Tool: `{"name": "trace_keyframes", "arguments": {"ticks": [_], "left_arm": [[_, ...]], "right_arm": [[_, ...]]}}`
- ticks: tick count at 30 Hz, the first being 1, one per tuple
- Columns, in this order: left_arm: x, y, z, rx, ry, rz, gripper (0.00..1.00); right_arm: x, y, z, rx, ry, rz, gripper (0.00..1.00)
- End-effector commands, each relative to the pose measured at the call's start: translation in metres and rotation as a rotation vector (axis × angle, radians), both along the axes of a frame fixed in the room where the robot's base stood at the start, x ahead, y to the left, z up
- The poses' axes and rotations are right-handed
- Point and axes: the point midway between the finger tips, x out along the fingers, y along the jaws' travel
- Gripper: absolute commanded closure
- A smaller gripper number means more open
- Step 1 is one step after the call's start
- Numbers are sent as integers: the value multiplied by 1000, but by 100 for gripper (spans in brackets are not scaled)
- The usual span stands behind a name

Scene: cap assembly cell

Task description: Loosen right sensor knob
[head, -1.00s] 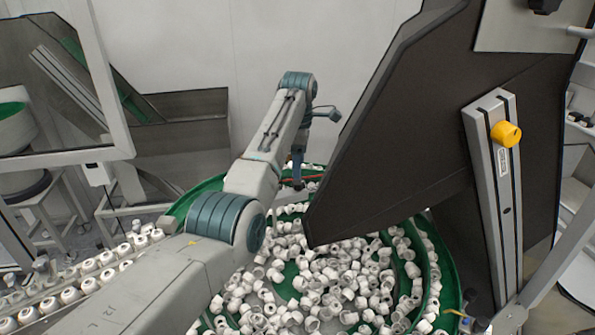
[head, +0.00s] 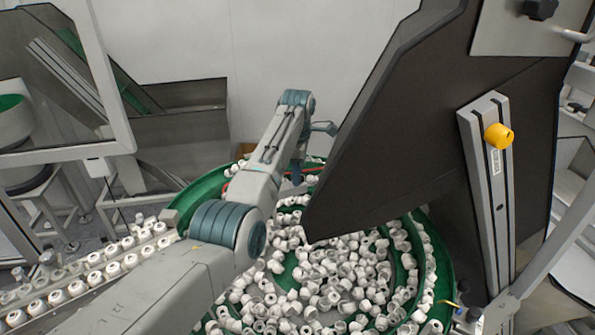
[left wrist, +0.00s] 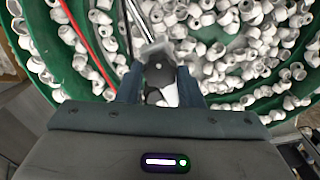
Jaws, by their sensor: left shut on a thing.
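My left gripper (head: 297,178) reaches over the bowl of white caps, small and partly hidden in the head view. In the left wrist view, its two dark fingers are shut on a dark grey knob (left wrist: 160,70) with a small centre mark. A light metal bracket (left wrist: 155,48) and thin rods run behind the knob. I cannot tell in the head view which sensor knob this is. A separate yellow knob (head: 498,136) sits on a grey upright rail at the right, with no gripper near it. My right gripper is not in view.
The green bowl (head: 440,255) is full of white caps. A large dark panel (head: 400,130) stands close to the right of my left arm. A row of caps (head: 110,270) lies on a track at the left. A red line (left wrist: 88,38) runs beside the gripper.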

Motion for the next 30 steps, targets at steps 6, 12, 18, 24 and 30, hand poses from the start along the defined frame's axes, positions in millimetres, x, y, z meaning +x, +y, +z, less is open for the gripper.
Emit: {"name": "trace_keyframes", "arguments": {"ticks": [6, 12, 18, 24, 30], "left_arm": [[0, 0, 1, 0, -1, 32, 89], [0, 0, 1, 0, -1, 133, 89], [0, 0, 1, 0, -2, 292, 89], [0, 0, 1, -1, -2, 454, 89], [0, 0, 2, -1, -2, 590, 89]], "right_arm": [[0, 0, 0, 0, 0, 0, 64], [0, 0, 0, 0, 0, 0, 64], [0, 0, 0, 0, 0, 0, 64], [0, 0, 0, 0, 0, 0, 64], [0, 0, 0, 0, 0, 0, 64]]}}
